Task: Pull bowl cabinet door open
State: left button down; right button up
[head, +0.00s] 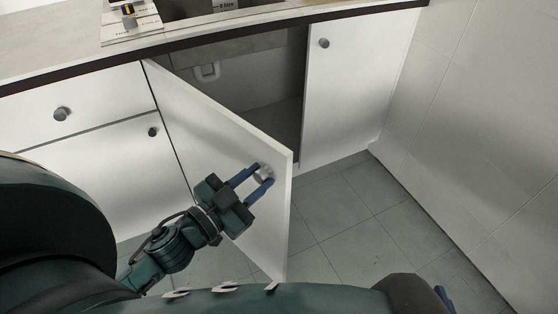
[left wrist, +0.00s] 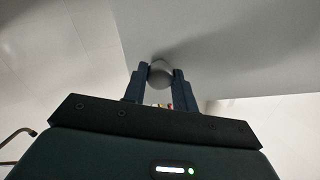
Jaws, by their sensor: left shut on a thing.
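The white cabinet door (head: 225,150) under the sink stands part open, swung out from its left edge toward me. Its round grey knob (head: 264,172) is near the free edge. My left gripper (head: 262,178) has its blue fingers on either side of the knob and is shut on it. In the left wrist view the knob (left wrist: 160,74) sits between the two fingertips (left wrist: 160,80), with the door (left wrist: 220,50) behind. The dark cabinet opening (head: 255,90) shows behind the door, with a pale pipe inside. No bowl is visible.
A closed white door (head: 355,90) with a knob is right of the opening. A drawer (head: 75,105) and another door are at left. The countertop (head: 60,40) runs above. A wall (head: 480,120) bounds the right. Tiled floor (head: 345,215) is clear.

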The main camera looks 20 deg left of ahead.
pick_arm(q)
jog(key=s+a+m+g+h, duration=0.1)
jog(key=s+a+m+h, duration=0.1)
jog(key=s, duration=0.6)
jog(key=shift+a+h, duration=0.6)
jog(key=shift+a, duration=0.6)
pick_arm(e)
jog(key=shift+f, duration=0.15)
pick_arm(q)
jog(key=c, duration=1.2)
grip_release()
jog(key=shift+o, duration=0.5)
pick_arm(e)
jog(key=shift+s, duration=0.1)
pick_arm(q)
jog(key=p+v, duration=0.4)
jog(key=v, duration=0.9)
jog(key=shift+r, duration=0.2)
pick_arm(e)
jog(key=shift+w+a+f+g+y, duration=0.15)
jog(key=shift+w+a+f+g, duration=0.1)
jog(key=shift+a+g, duration=0.15)
jog(key=shift+w+a+f+g+y, duration=0.15)
jog(key=shift+w+a+g, duration=0.1)
jog(key=shift+a+g, duration=0.15)
